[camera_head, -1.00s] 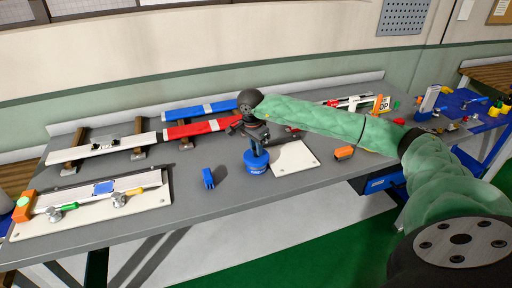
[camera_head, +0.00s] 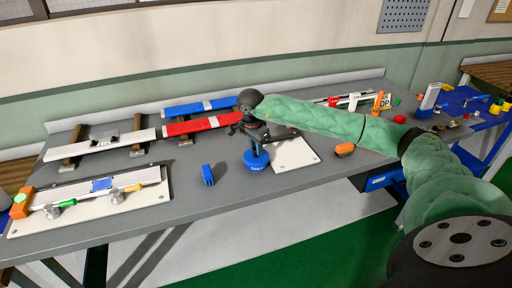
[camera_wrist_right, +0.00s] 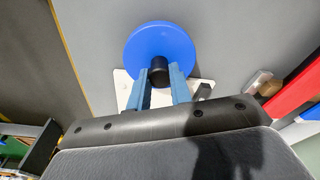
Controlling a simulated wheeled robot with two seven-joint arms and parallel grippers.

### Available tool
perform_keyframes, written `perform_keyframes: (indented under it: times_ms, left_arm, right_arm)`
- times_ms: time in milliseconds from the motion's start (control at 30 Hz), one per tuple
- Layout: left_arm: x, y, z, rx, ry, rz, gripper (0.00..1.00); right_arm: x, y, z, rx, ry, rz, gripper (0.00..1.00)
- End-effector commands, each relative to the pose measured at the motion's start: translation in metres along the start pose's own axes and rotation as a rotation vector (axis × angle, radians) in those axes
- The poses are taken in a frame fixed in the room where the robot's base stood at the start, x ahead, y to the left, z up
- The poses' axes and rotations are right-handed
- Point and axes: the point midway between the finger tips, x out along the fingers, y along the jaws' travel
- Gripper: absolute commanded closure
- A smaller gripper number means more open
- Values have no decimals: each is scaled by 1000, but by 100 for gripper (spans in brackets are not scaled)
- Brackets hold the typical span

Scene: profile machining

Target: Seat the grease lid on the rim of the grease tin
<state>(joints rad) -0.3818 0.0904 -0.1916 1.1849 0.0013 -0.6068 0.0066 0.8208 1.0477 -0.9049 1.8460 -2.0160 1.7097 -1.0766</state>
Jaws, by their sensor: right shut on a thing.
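My right gripper (camera_wrist_right: 159,88) is shut on the black knob (camera_wrist_right: 158,70) of the blue round grease lid (camera_wrist_right: 160,42). In the head view the right gripper (camera_head: 256,146) points down over the blue grease tin (camera_head: 257,168), which has white lettering on its side. The lid is right at the tin's top there. Both are blue and small, so I cannot tell whether the lid touches the rim or lies level on it. In the wrist view the lid hides the tin. My left gripper is not in view.
A white plate (camera_head: 297,153) lies just right of the tin. A blue block (camera_head: 207,174) stands to the left and an orange block (camera_head: 345,149) to the right. Red (camera_head: 200,126) and blue (camera_head: 197,107) profiles lie behind. Grey tabletop in front of the tin is clear.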

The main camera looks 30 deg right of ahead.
Motion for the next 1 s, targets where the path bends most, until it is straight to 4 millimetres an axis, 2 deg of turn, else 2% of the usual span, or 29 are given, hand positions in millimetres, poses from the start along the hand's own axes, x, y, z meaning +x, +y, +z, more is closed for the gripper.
perform_keyframes:
  times_ms: [33, 67, 167, 567, 1000]
  left_arm:
    - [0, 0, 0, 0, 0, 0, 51]
    - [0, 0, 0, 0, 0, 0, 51]
    - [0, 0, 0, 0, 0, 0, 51]
    - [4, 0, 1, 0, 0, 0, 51]
    - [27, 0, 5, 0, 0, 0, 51]
  right_arm:
    - [0, 0, 0, 0, 0, 0, 100]
    - [0, 0, 0, 0, 0, 0, 73]
    - [0, 0, 0, 0, 0, 0, 54]
    - [-6, -1, 0, 0, 0, -2, 54]
    - [-66, -1, 0, 0, 0, -1, 54]
